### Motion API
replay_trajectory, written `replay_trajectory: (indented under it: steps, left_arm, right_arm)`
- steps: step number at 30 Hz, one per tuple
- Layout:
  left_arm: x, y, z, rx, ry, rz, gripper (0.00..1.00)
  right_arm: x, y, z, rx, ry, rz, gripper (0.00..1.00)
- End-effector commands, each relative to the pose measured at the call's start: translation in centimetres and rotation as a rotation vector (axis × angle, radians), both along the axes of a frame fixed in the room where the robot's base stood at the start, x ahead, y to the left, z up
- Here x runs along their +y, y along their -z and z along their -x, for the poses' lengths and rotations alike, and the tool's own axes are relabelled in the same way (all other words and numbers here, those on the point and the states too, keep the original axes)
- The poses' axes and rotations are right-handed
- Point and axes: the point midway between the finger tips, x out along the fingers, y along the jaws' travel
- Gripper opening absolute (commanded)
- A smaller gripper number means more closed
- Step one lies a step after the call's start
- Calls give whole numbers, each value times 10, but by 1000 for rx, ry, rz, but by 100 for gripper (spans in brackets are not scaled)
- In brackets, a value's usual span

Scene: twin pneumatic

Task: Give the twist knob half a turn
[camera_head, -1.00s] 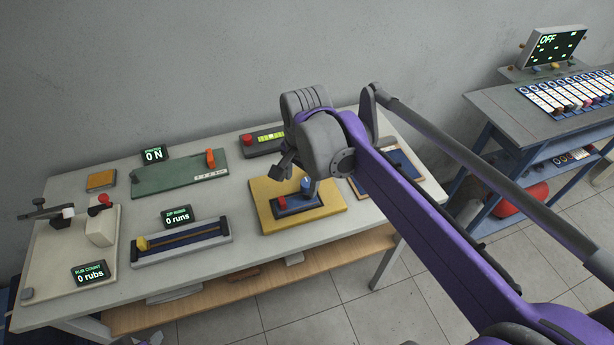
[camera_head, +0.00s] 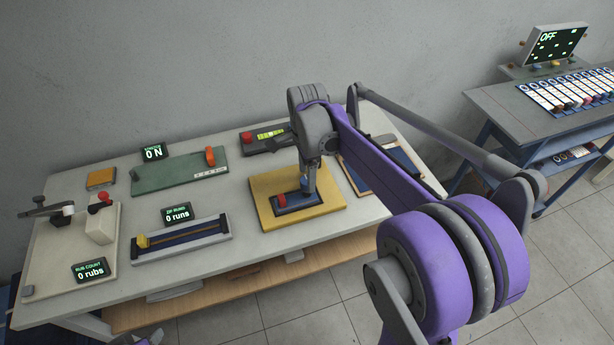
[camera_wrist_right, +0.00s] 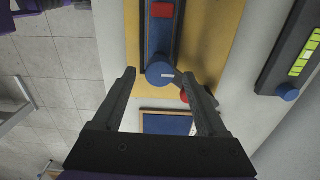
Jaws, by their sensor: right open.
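A round blue knob (camera_wrist_right: 160,73) with a small white mark sits at one end of a dark blue strip on a yellow board (camera_wrist_right: 215,30). It also shows in the head view (camera_head: 304,182), partly hidden by the gripper. My right gripper (camera_head: 308,185) points down over the yellow board. In the right wrist view the right gripper (camera_wrist_right: 158,77) is open, with the knob between its fingertips in the picture; contact cannot be told. Only a small part of my left arm shows at the lower left, its jaws out of sight.
A red block (camera_head: 282,200) sits on the same blue strip. A green-lit gauge (camera_head: 270,135) stands behind. A green plate (camera_head: 175,172), a slider track (camera_head: 185,240) and a blue framed panel (camera_head: 370,165) lie nearby on the white table (camera_head: 235,180).

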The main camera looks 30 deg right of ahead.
Motion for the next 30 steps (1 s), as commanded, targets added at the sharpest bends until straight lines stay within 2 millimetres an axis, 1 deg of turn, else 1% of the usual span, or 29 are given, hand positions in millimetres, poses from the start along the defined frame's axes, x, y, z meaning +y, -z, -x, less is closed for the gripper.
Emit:
replay_trajectory:
  steps: [1,4,13,25,26,30]
  left_arm:
    - [0,1,0,0,0,0,50]
    - [0,1,0,1,0,0,50]
    - [0,1,0,1,0,0,50]
    - [0,1,0,1,0,0,50]
    - [0,1,0,1,0,0,50]
    - [0,1,0,1,0,0,50]
  right_arm:
    - [0,5,0,0,0,0,75]
    - [0,11,0,0,0,0,75]
    - [0,12,0,-1,0,0,75]
    - [0,12,0,-1,-1,0,3]
    - [0,12,0,-1,0,0,0]
    - [0,12,0,-1,-2,0,0]
